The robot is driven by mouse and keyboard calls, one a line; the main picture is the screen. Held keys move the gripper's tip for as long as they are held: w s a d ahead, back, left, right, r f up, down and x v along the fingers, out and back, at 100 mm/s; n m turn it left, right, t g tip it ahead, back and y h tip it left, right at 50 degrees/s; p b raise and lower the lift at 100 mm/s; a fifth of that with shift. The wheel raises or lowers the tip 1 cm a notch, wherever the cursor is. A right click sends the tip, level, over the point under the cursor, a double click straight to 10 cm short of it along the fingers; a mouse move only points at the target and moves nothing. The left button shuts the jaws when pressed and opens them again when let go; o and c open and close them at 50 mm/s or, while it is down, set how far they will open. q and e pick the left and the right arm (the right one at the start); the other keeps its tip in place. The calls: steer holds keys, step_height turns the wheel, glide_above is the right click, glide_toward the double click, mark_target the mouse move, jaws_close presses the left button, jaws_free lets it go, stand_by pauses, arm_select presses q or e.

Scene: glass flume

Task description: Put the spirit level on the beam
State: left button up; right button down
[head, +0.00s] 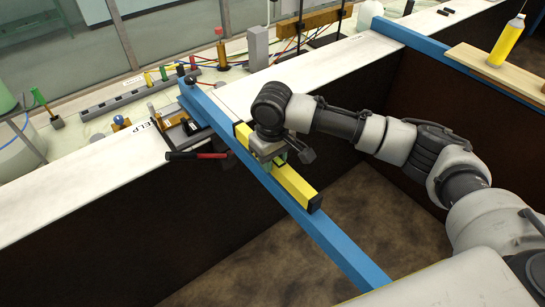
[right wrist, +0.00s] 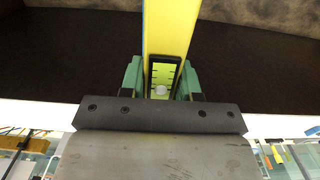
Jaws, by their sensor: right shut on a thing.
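The spirit level (head: 298,190) is a long yellow bar with black ends. In the head view it lies lengthwise along the blue beam (head: 338,247), over its middle stretch. I cannot tell whether it rests on the beam or hangs just above it. My right gripper (head: 277,158) is shut on the level near its middle, from above. In the right wrist view, the green fingers (right wrist: 160,82) sit on both sides of the level's vial window (right wrist: 163,72), and the level covers most of the beam. My left gripper is not in view.
The beam spans the dark flume channel (head: 230,280) between white-topped walls. A red-handled clamp (head: 197,155) sits by the beam's far end. A second blue beam (head: 425,42) carries a wooden board (head: 500,72) and a yellow bottle (head: 507,40). Fittings crowd the bench behind.

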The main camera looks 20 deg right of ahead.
steer(key=shift+f, duration=0.4)
steer(key=c, duration=0.8)
jaws_free()
step_height(320, 180, up, 11)
steer(key=b, duration=0.3)
steer(key=shift+f, duration=0.2)
steer(key=shift+r, duration=0.75)
